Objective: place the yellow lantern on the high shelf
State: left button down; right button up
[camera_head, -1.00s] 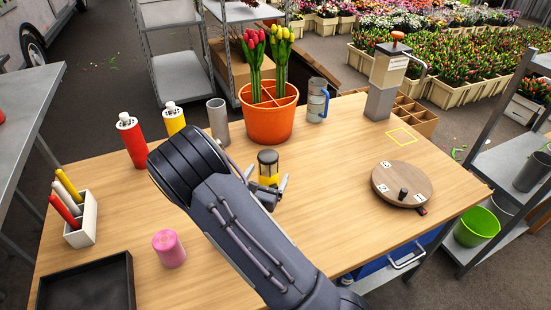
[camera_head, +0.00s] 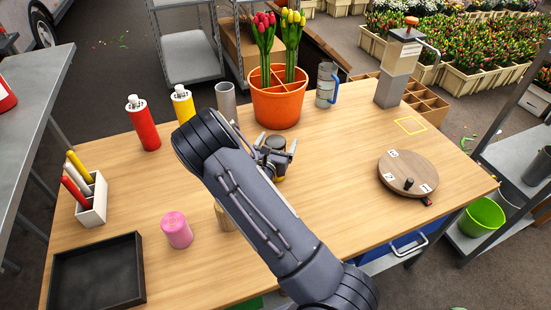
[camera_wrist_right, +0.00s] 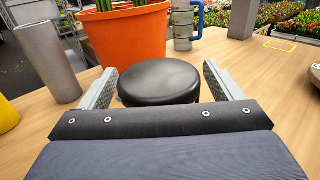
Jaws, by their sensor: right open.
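The yellow lantern (camera_head: 275,143), with a round black top and a little yellow showing below, stands on the wooden table. My right arm and gripper hide part of it. My right gripper (camera_head: 276,151) is open, with one finger on each side of the lantern. In the right wrist view the black lantern top (camera_wrist_right: 158,80) sits between the two spread fingers, and I cannot tell whether they touch it. A grey rack (camera_head: 510,160) with shelves stands at the right; I cannot tell which shelf is the high one. My left gripper is not in view.
An orange pot (camera_head: 277,105) with tulips stands behind the lantern, a grey cylinder (camera_head: 226,100) to its left. A round wooden board (camera_head: 408,170) lies at the right. A pink cylinder (camera_head: 176,230) and black tray (camera_head: 98,272) are front left. Table between lantern and board is clear.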

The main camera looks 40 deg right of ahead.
jog(key=shift+r, duration=0.1)
jog(key=c, duration=1.8)
